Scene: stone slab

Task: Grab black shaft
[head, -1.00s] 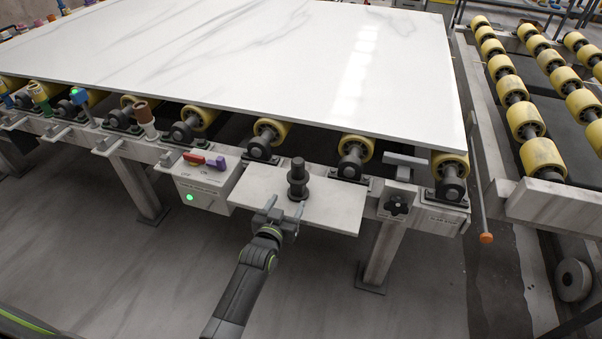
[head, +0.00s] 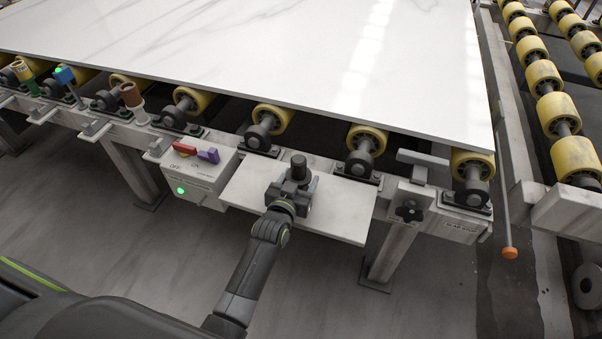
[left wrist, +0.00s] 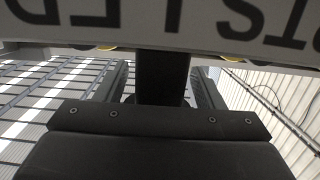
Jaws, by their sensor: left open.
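The black shaft (head: 299,166) stands upright on a pale shelf plate (head: 343,213) that juts from the front of the conveyor frame. Its top shows in the head view; its lower part is hidden by my gripper. My left gripper (head: 291,187) is at the shaft from the front, low over the plate, with its fingers on either side. In the left wrist view the dark shaft (left wrist: 162,77) stands between the two open fingers, with a narrow gap visible at each side. My right gripper is not in view.
A large white marble slab (head: 270,50) lies on yellow rollers behind the shelf. A control box (head: 190,175) with a green light stands left of the plate. A black star knob (head: 409,211) is to the right. The floor in front is open.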

